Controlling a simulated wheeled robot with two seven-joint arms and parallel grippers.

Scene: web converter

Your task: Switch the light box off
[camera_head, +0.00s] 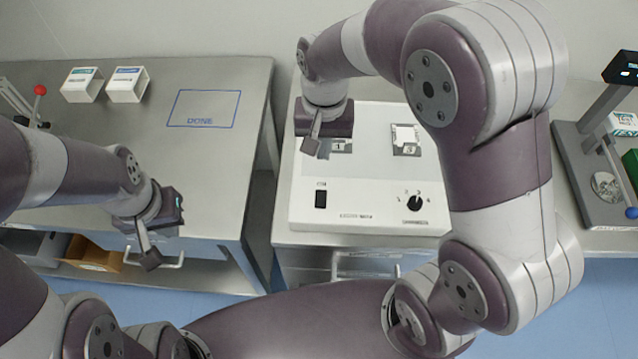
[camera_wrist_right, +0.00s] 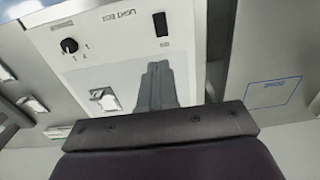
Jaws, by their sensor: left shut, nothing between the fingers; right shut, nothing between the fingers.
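The white light box (camera_head: 365,190) stands on the middle bench. Its front panel has a black rocker switch (camera_head: 321,198) at the left and a black dial (camera_head: 414,202) at the right. I cannot tell whether its top panel is lit. My right gripper (camera_head: 311,146) is shut and empty over the box's left part, behind the switch and apart from it. In the right wrist view its shut fingers (camera_wrist_right: 158,66) point toward the switch (camera_wrist_right: 160,24). My left gripper (camera_head: 150,260) is shut and empty in front of the left bench's edge.
Two labelled tiles, one the "3" tile (camera_head: 407,140), lie on the light box. The left bench holds two small white boxes (camera_head: 127,84) and a blue DONE outline (camera_head: 204,108). A dark stand (camera_head: 590,160) is at the right. My right arm hides part of the middle bench.

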